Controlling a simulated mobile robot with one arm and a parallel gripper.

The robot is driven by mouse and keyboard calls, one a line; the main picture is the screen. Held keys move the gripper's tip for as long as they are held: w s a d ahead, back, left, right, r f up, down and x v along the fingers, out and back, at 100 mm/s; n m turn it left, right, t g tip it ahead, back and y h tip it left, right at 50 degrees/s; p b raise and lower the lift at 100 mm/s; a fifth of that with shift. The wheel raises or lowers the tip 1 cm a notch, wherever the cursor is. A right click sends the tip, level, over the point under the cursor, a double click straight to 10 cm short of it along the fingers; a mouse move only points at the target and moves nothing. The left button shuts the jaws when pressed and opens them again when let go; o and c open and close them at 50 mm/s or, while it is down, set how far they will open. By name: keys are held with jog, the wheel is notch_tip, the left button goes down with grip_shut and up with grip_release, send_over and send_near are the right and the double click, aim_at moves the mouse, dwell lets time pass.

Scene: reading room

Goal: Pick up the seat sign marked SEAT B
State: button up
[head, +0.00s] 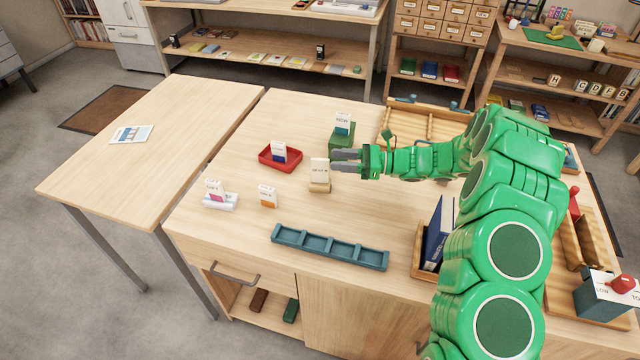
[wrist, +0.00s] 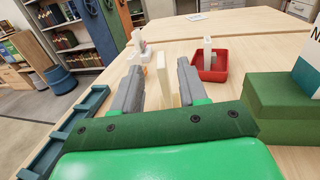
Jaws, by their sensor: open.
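Several small upright signs stand on the table; their print is too small to read surely, so I cannot tell which is SEAT B. A cream sign on a tan base (head: 319,175) stands just left of my gripper (head: 345,160). In the wrist view a cream upright piece (wrist: 162,75) shows between and beyond the fingertips of my gripper (wrist: 160,78). The gripper is open and empty. Other signs are one in a red tray (head: 279,151), one on a green block (head: 343,123), one on a white base (head: 214,189) and an orange-and-white one (head: 267,196).
The red tray (head: 267,160) and green block (head: 341,140) stand close to my gripper. A teal divided rack (head: 330,247) lies along the front. A wooden tray (head: 437,122) is at the back, a blue book (head: 437,235) at right. The left table (head: 150,165) is mostly clear.

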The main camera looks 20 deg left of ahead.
jog(key=f, duration=0.1)
send_over(314, 181)
jog(key=shift+w+a+f, duration=0.1)
jog(key=shift+w+f, duration=0.2)
jog(key=shift+f, duration=0.05)
grip_shut()
dwell(0.5)
